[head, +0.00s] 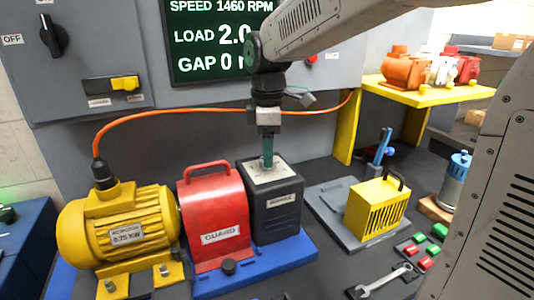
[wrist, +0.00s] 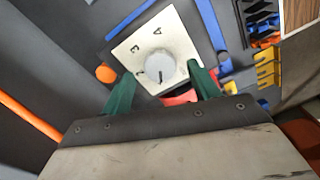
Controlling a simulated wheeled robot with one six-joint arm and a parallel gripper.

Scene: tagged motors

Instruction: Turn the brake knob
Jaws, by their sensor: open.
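The brake knob is a round light-grey knob (wrist: 160,66) on a square cream dial plate with numbers, seen from above in the wrist view. A dark mark shows at its lower edge. My gripper (head: 268,164) points straight down over the plate. Its two green fingers are apart, one on each side of the knob in the wrist view (wrist: 160,71). I cannot tell whether they touch it or are still above it.
A red guard (head: 213,215) and a yellow motor (head: 120,228) stand left of the box. An orange cable (head: 215,110) arcs behind my gripper. A yellow vented block (head: 378,208) stands on a grey plate to the right. A wrench (head: 383,280) lies front right.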

